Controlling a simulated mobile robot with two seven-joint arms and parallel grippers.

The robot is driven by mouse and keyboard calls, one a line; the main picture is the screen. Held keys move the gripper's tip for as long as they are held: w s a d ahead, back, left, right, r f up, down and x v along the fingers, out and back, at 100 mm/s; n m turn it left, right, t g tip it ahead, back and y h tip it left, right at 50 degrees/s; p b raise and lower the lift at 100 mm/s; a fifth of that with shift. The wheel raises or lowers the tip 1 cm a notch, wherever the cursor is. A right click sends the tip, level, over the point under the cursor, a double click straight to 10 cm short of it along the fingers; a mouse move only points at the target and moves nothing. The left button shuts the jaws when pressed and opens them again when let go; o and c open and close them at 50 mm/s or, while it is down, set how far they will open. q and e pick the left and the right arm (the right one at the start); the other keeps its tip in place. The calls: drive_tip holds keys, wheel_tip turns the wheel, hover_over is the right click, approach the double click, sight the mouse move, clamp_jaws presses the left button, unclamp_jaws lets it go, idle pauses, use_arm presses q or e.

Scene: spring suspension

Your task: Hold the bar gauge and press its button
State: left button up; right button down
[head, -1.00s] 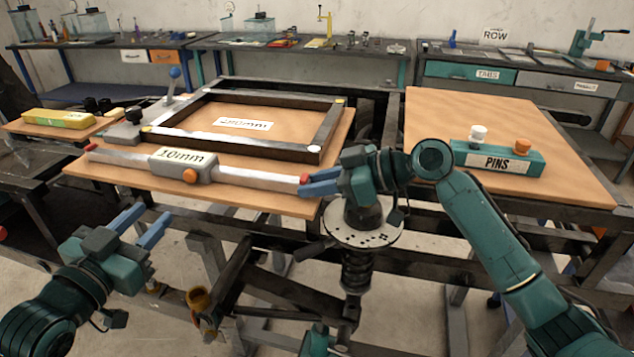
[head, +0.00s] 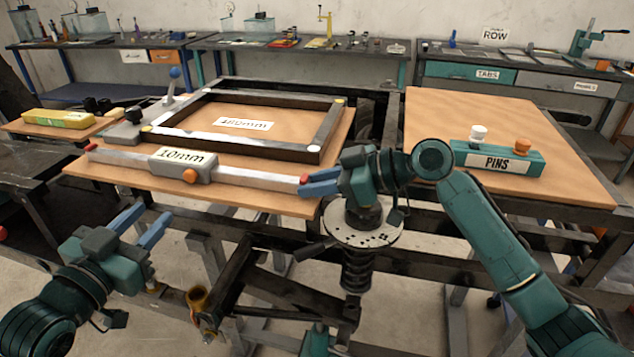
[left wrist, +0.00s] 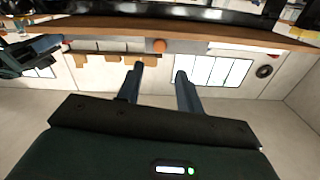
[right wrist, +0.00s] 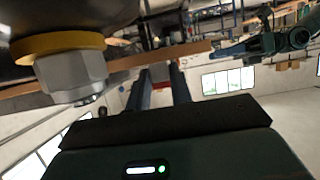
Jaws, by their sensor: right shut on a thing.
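The bar gauge (head: 240,176) is a long silver bar with red ends, lying along the front edge of the wooden board. Its grey central block carries a "10mm" label and an orange button (head: 190,175) on the front. The button also shows in the left wrist view (left wrist: 158,46). My right gripper (head: 306,186) is shut on the bar gauge's right end, beside the red tip. My left gripper (head: 146,228) is open and empty, in front of and below the board edge, apart from the gauge. In the left wrist view its fingers (left wrist: 160,76) stand apart with the button beyond them.
A dark rectangular frame (head: 316,152) with a "180mm" label inside it lies on the board behind the gauge. A teal PINS block (head: 498,158) stands on the right board (head: 440,110). A spring strut (head: 357,265) stands below my right gripper. A yellow item (head: 57,118) lies far left.

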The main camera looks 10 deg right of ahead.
use_arm(q)
drive_tip(key=shift+c, duration=0.5)
drive_tip(key=c, duration=0.3)
drive_tip(key=shift+s+a+m, duration=0.15)
drive_tip(key=shift+a+m, duration=0.05)
drive_tip(key=shift+m, duration=0.4)
drive_tip(key=shift+c, duration=1.4)
drive_tip(key=s+m, duration=0.1)
drive_tip(key=m, duration=0.2)
drive_tip(key=a+m, duration=0.1)
drive_tip(key=m, duration=0.2)
drive_tip(key=s+a+m, duration=0.1)
drive_tip(key=m, duration=0.2)
drive_tip(key=shift+s+a, duration=0.1)
drive_tip(key=shift+s, duration=0.2)
clamp_jaws()
drive_tip(key=m, duration=0.2)
drive_tip(key=s+m, duration=0.1)
drive_tip(key=m, duration=0.3)
drive_tip(key=shift+s+a+r+h, duration=0.15)
drive_tip(key=shift+s+h, duration=0.1)
drive_tip(key=shift+h, duration=0.15)
